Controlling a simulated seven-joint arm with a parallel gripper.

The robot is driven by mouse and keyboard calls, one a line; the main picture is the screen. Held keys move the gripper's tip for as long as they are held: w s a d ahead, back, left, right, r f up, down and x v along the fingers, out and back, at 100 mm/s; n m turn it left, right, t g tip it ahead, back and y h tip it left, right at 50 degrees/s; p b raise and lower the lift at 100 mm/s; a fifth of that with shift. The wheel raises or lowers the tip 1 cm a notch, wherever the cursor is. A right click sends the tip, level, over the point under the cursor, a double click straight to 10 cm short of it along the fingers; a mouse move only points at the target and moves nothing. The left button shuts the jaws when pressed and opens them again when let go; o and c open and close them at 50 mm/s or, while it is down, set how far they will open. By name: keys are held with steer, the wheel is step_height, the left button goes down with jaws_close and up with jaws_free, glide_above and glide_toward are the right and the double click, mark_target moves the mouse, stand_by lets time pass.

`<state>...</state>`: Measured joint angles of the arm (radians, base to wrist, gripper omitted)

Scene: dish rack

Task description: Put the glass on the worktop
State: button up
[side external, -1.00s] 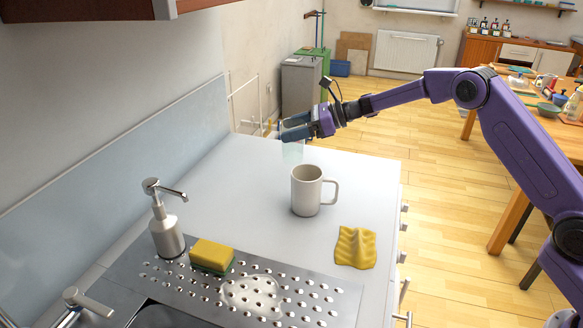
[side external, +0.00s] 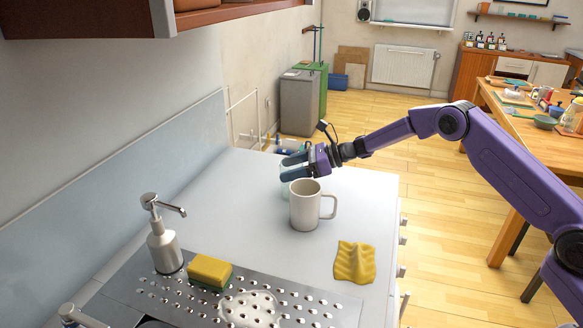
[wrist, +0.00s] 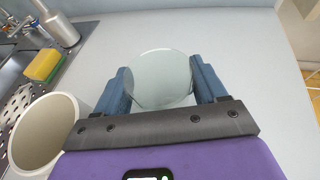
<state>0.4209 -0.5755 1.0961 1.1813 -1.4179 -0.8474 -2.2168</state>
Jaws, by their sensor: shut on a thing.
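The clear glass (wrist: 160,85) is between the blue fingers of my gripper (wrist: 160,72) in the wrist view, and the gripper is shut on it. In the side view my gripper (side external: 293,166) is low over the pale worktop (side external: 235,205), just behind the white mug. Only a faint strip of the glass (side external: 284,187) shows there, below the fingers and left of the mug. I cannot tell whether the glass's base touches the worktop.
The white mug (side external: 304,208) stands close in front of the gripper; in the wrist view it is at lower left. A yellow cloth (side external: 354,262), a sponge (side external: 209,271) and a soap dispenser (side external: 164,245) are nearer the camera. The worktop left of the gripper is clear.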

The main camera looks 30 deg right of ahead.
steer(key=o, duration=1.3)
steer(key=shift+r, duration=0.2)
steer(key=v, duration=1.2)
steer(key=s+a+r+m+t+h, duration=0.2)
steer(key=s+a+r+m+h, duration=0.25)
steer(key=m, duration=0.45)
steer(key=s+a+r+m+h, duration=0.2)
steer(key=s+a+m, duration=0.1)
steer(key=s+m, duration=0.65)
steer(key=s+d+f+m+g+h, duration=0.1)
steer(key=s+d+m+g, duration=0.2)
steer(key=s, duration=0.8)
steer(key=s+d+f+m+g+h, duration=0.2)
steer(key=s+d+m, duration=0.2)
steer(key=s+m, duration=0.4)
steer(key=s+d+f+m+g+h, duration=0.1)
steer(key=s+m, duration=0.5)
steer(key=s, duration=0.9)
steer(key=shift+s+d+f+g+h, duration=0.15)
steer(key=shift+d+g+h, duration=0.2)
steer(key=shift+d+g, duration=0.35)
steer(key=shift+w+d+f+g+h, duration=0.15)
steer(key=shift+d+g+h, duration=0.15)
steer(key=shift+d+g, duration=0.35)
